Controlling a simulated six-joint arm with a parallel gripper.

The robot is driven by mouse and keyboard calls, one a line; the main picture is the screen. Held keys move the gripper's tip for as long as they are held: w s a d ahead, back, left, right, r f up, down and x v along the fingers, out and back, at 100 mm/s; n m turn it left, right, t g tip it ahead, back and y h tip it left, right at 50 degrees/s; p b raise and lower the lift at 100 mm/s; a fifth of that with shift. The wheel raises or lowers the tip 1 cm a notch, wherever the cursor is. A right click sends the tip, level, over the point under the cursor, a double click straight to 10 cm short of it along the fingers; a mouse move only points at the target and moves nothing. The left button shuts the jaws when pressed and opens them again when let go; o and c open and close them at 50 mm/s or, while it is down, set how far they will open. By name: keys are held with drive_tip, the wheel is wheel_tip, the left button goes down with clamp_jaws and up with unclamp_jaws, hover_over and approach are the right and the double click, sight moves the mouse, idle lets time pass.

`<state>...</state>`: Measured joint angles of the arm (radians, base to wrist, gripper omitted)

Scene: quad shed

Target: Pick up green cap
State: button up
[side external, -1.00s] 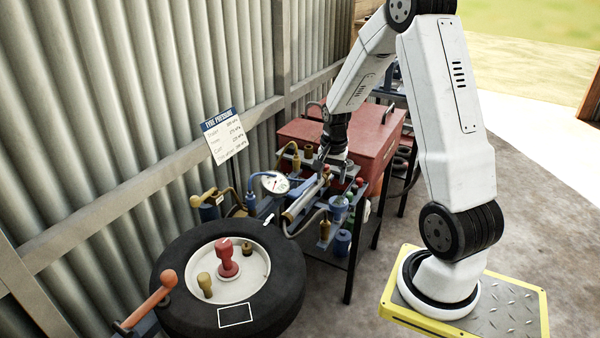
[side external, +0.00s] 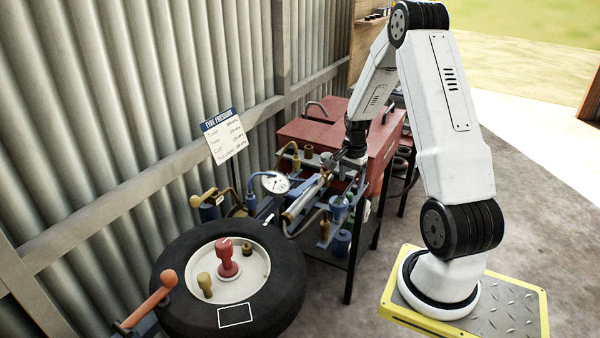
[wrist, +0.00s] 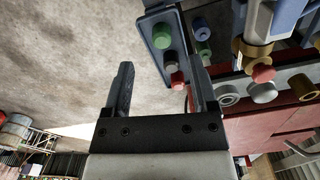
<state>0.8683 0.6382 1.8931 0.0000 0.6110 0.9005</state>
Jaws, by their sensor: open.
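In the wrist view, a round green cap (wrist: 161,36) stands at the outer end of a narrow blue-grey tray (wrist: 151,17). A grey cap (wrist: 171,58) and a red cap (wrist: 178,77) stand in line with it. My gripper (wrist: 158,66) is open, its two fingers apart on either side of this row in the picture. No cap is seen held; the height gap cannot be told. In the side view, my gripper (side external: 344,160) is over the right side of the bench, and the green cap cannot be made out clearly.
A blue piece (wrist: 200,28) and another green piece (wrist: 204,48) stand right of the tray. Hoses, a pressure gauge (side external: 275,183) and metal fittings crowd the bench. A red toolbox (side external: 373,140) stands behind. A tyre (side external: 180,305) lies in front.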

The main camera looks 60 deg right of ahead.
sight(350, 193)
drive_tip(key=shift+f, duration=0.1)
drive_tip(key=shift+d+f, duration=0.1)
drive_tip(key=shift+f, duration=2.45)
clamp_jaws()
